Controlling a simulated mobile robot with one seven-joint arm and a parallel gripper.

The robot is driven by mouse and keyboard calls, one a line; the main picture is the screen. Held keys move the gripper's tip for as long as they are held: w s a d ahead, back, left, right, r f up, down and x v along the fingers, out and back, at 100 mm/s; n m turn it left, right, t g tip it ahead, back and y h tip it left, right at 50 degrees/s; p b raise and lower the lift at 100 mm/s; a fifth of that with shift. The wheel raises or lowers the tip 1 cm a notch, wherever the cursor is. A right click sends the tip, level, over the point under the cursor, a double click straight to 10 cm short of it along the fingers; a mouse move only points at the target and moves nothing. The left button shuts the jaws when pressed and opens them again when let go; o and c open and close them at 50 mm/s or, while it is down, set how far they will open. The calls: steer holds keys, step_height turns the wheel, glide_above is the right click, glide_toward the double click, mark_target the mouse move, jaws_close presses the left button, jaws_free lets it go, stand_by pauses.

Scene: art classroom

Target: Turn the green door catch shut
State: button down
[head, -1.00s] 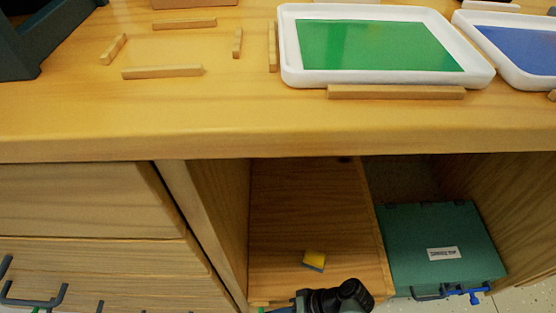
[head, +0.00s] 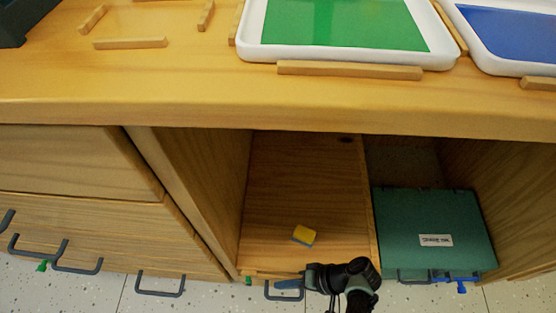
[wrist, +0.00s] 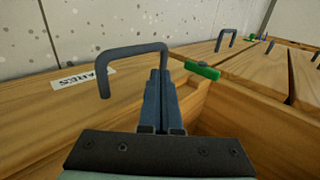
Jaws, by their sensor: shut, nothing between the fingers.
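The green door catch (wrist: 203,70) is a small bar in the wrist view, at the edge of a wooden front panel (wrist: 110,90) with a white label. In the head view it is a small green spot (head: 248,281) low at the panel's left. My gripper (wrist: 158,76) is shut and empty. Its blue-grey fingers reach across the panel by a dark handle (wrist: 133,50), left of the catch and apart from it. The head view shows my gripper (head: 278,285) just right of the catch. I cannot tell whether the fingers touch the handle.
Drawers with dark handles (head: 160,285) stand left, with another green piece (head: 42,265) on one. A yellow sponge (head: 304,235) lies in the open bay. A teal case (head: 435,220) with a blue catch sits right. The counter edge (head: 300,112) overhangs; speckled floor (head: 110,295) is clear.

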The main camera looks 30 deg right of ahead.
steer(key=s+d, duration=0.4)
steer(key=d, duration=0.2)
steer(key=shift+s+d+b, duration=0.25)
steer(key=shift+d+b, duration=0.05)
steer(key=shift+b, duration=0.05)
steer(key=shift+f, duration=0.1)
steer(key=shift+s, duration=0.1)
